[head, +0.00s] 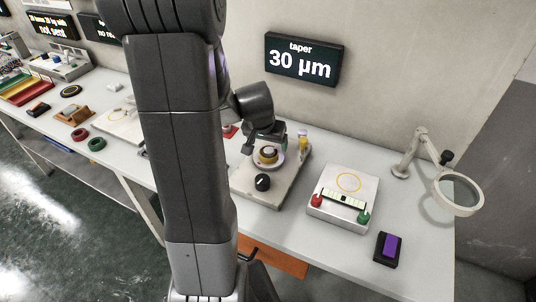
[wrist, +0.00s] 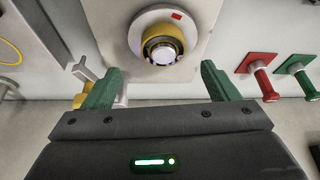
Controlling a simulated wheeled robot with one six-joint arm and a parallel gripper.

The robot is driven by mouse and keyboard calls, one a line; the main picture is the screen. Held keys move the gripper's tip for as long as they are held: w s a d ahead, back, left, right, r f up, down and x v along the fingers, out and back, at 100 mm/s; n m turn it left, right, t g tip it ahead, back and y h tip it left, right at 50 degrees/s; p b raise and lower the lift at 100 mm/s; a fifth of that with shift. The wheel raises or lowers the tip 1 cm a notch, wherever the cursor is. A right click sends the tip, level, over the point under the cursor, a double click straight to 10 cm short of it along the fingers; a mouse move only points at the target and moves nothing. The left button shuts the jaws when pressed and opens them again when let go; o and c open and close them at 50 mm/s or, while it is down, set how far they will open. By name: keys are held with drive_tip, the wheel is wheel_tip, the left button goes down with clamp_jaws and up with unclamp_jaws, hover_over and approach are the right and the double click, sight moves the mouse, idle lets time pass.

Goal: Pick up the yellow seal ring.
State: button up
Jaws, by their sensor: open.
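A thick yellow ring (wrist: 162,34) sits around a silver post on a pale round disc (wrist: 140,20) in the wrist view. In the head view the yellow ring (head: 267,151) is on the fixture plate (head: 240,188), partly hidden by my gripper (head: 264,142). In the wrist view my gripper (wrist: 162,85) is open, with its green fingers apart and nothing between them. The ring lies ahead of the fingertips, roughly centred between them and apart from them.
A white box (head: 335,210) with a thin yellow circle, red knob and green knob stands right of the plate. A black knob (head: 262,182) is at the plate's front. A magnifier (head: 459,194) and a purple-topped block (head: 389,247) are farther right. Red (wrist: 258,70) and green (wrist: 297,70) handled pieces are beside the plate.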

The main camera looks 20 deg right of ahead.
sight(269, 149)
drive_tip(key=shift+w+x, duration=0.1)
drive_tip(key=shift+x, duration=1.4)
drive_tip(key=shift+w+x, duration=0.15)
drive_tip(key=shift+x, duration=1.3)
drive_tip(key=shift+a, duration=0.1)
drive_tip(key=shift+r, duration=0.1)
drive_tip(key=c, duration=1.2)
